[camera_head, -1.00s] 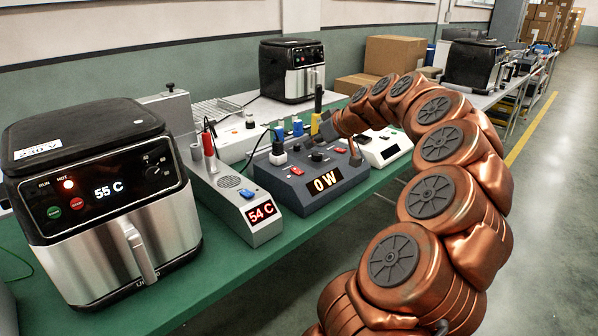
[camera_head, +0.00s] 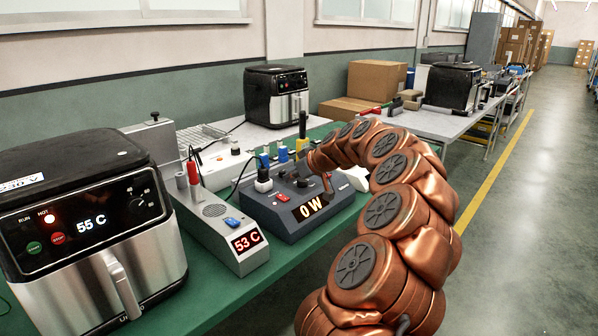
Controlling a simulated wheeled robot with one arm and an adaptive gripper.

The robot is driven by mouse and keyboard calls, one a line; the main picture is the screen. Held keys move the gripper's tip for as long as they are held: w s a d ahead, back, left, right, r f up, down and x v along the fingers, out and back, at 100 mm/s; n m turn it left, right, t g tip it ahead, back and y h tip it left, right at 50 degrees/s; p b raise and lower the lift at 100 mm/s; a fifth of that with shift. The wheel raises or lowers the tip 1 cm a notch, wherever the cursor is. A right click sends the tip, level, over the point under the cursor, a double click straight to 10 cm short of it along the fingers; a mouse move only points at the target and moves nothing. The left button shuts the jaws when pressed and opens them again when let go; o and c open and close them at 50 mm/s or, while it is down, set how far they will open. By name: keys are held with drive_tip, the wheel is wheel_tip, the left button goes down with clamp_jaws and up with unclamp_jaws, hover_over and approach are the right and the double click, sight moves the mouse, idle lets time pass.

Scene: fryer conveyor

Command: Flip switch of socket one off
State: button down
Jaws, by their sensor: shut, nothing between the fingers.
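A dark blue-grey power box (camera_head: 292,222) stands on the green bench, with a lit display (camera_head: 310,207) reading 0 W. A red switch (camera_head: 283,197) is on its sloped front. A black-and-white plug (camera_head: 263,181) sits in a socket on its left. Which socket is number one is too small to read. My arm curls over from the right, and my gripper (camera_head: 304,169), dark and small, is at its end above the back right of the box. It is shut and empty, partly hidden by my wrist. I cannot tell whether it touches a switch.
A grey unit (camera_head: 222,236) reading 53 C stands left of the box. An air fryer (camera_head: 90,225) showing 55 C is at the front left. Blue plugs (camera_head: 282,154) and a yellow-handled tool (camera_head: 302,143) stand behind the box. The floor to the right is clear.

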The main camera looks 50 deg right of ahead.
sight(285, 199)
drive_tip(key=x, duration=0.3)
drive_tip(key=f, duration=0.2)
drive_tip(key=f+p, duration=0.1)
drive_tip(key=shift+w, duration=0.25)
drive_tip(key=shift+f, duration=0.65)
drive_tip(key=shift+w+a, duration=0.1)
drive_tip(key=shift+w, duration=0.05)
